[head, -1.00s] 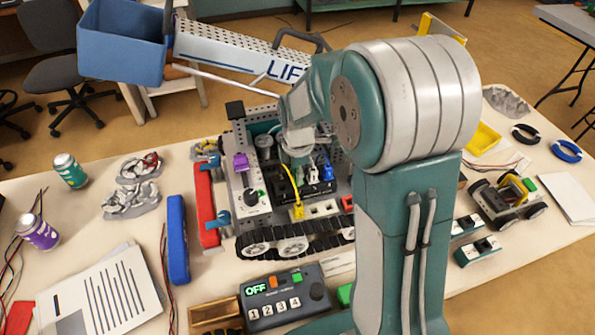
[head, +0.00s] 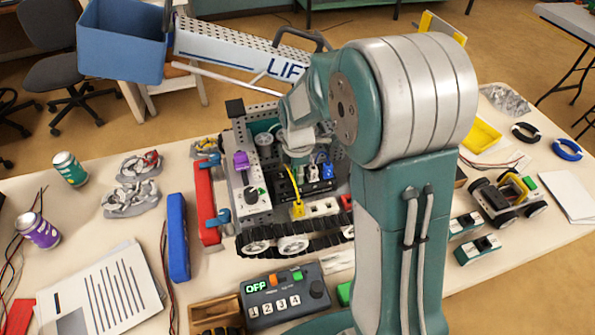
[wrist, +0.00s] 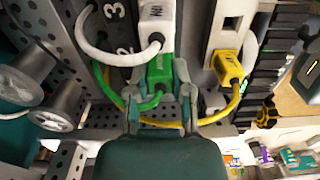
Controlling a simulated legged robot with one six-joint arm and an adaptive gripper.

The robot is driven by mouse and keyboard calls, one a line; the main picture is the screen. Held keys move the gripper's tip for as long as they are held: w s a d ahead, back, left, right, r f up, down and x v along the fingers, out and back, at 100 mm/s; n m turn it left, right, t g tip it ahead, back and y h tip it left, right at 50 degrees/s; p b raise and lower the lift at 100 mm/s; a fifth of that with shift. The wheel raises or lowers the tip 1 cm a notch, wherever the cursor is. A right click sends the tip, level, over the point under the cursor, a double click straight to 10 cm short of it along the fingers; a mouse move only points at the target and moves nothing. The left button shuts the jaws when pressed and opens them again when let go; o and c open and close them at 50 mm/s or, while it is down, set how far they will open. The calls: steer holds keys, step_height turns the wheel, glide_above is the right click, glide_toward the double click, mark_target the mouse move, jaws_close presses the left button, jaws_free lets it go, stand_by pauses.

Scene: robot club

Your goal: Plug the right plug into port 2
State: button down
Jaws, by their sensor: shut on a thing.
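In the wrist view my gripper (wrist: 159,105) is closed around a green plug (wrist: 161,70), one finger on each side. A green cable loops from the plug. The plug is at the dark port panel (wrist: 115,48), beside the printed 2; I cannot tell how deep it sits. A white plug (wrist: 156,22) with a white cable is beside the printed 3. A yellow plug (wrist: 229,68) lies on the light strip to the right; it also shows in the head view (head: 298,209). In the head view my arm hides the green plug.
An empty square opening (wrist: 232,23) is in the light strip. A blue plug (head: 328,171) stands on the tracked robot. A red bar (head: 207,203), a blue bar (head: 178,238) and a control box (head: 283,297) lie around it.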

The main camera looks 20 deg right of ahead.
stand_by(0.4)
steer(key=shift+c, duration=2.2)
jaws_free()
steer(key=shift+f, duration=0.1)
steer(key=shift+r, duration=3.1)
